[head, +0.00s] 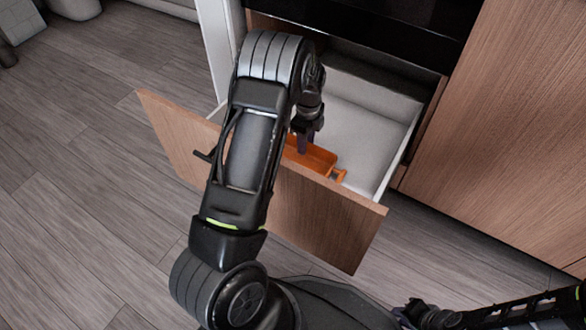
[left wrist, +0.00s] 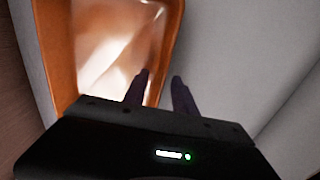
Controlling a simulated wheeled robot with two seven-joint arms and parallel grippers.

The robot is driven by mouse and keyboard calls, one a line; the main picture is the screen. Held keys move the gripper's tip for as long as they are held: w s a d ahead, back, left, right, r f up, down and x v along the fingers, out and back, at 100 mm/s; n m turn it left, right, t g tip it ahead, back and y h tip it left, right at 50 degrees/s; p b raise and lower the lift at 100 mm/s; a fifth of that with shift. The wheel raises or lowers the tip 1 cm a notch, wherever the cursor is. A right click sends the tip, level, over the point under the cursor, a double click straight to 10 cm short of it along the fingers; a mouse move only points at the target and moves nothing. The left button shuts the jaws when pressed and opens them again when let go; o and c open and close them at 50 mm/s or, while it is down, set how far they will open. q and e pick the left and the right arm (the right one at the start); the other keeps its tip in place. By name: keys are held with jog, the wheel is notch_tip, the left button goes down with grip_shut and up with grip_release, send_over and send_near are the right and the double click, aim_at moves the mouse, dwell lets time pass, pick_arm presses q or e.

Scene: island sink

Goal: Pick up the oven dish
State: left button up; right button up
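The orange oven dish (head: 320,157) lies in the open drawer, close to the drawer front, and my left arm hides part of it. In the left wrist view the dish (left wrist: 68,50) fills the upper left, with a glossy, pale-looking inside. My left gripper (head: 304,150) points down at the dish. In the left wrist view its two fingers (left wrist: 161,76) stand apart, one over the dish's inside and one outside its right wall, with the rim between them. Contact with the wall cannot be made out. My right gripper (head: 425,316) is at the bottom right, dark and far from the dish; its fingers are unclear.
The pulled-out drawer has a wooden front (head: 325,220) and pale walls; its floor (head: 365,135) is bare to the right of the dish. A dark oven front (head: 400,30) is above it. A wooden cabinet panel (head: 510,130) stands at right. The plank floor (head: 80,200) at left is clear.

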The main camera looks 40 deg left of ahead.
pick_arm(q)
jog(key=shift+f, duration=0.65)
jog(key=shift+c, duration=0.3)
grip_shut()
jog(key=shift+r, duration=0.1)
dwell(0.9)
